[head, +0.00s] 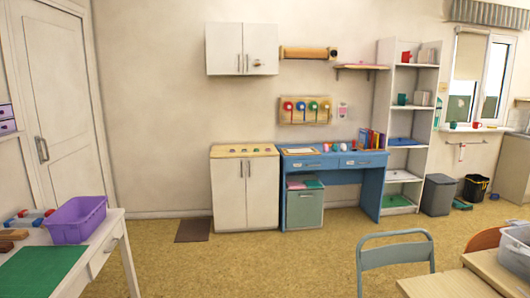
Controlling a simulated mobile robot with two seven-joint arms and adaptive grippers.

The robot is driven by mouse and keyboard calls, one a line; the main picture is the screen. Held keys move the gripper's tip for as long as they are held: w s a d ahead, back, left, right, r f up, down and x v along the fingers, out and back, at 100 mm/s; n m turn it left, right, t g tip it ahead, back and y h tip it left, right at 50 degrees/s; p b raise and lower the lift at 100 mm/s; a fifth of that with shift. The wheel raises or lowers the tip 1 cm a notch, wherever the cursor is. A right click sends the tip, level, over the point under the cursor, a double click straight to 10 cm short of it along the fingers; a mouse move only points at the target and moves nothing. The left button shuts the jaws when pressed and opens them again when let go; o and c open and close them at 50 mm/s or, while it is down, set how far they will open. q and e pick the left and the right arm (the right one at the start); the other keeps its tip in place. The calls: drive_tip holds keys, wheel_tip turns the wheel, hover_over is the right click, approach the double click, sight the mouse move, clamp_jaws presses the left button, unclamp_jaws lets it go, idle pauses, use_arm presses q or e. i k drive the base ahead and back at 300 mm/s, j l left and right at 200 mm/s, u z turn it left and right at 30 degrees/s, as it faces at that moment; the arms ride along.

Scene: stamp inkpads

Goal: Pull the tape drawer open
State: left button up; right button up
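No drawer is marked clearly enough to tell which is the tape drawer. The blue desk (372,188) by the far wall has two shut drawers under its top, a left drawer (303,165) and a right drawer (362,162), each with a small handle. The white table at the near left has a shut front drawer (104,254) with a metal handle. Neither of my grippers is in view.
A purple bin (78,220) and a green mat (40,272) are on the white table. A blue-grey chair (395,254) and a wooden table (448,285) stand at the near right.

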sight(325, 163)
drive_tip(key=i+u, duration=0.25)
drive_tip(key=i, duration=1.55)
drive_tip(key=i+z, duration=0.2)
drive_tip(key=i, duration=0.6)
drive_tip(key=i+j+z, duration=0.15)
drive_tip(key=i, duration=0.7)
drive_tip(key=i+l+z, duration=0.35)
drive_tip(key=i, duration=0.55)
drive_tip(key=i+z, duration=0.35)
drive_tip(key=i, duration=0.55)
